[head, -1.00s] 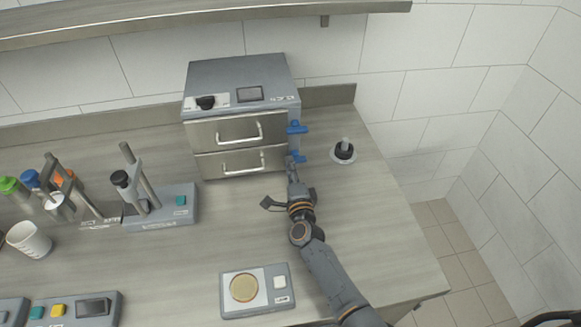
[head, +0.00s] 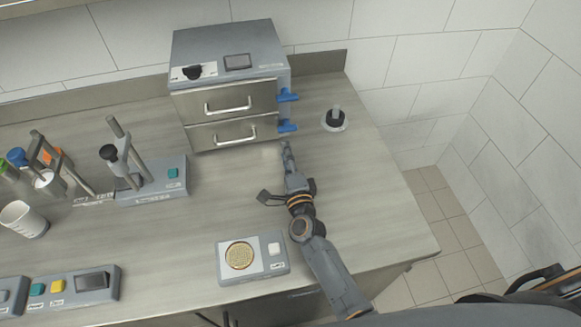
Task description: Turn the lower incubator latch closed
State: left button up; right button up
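The incubator (head: 228,90) is a grey box with two steel drawers at the back of the bench. On its right side are two blue latches, the upper latch (head: 288,96) and the lower latch (head: 288,126). Both stick out to the right, roughly level. My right gripper (head: 286,146) is just in front of and below the lower latch, with a small visible gap. Its fingers look narrow from here, and nothing shows between them.
A black-topped knob on a round base (head: 334,119) stands right of the incubator. A stand with a teal button (head: 172,173) is to the left. A small device with a round dish (head: 240,256) lies in front.

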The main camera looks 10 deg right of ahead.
jog(key=s, duration=0.5)
dwell(0.5)
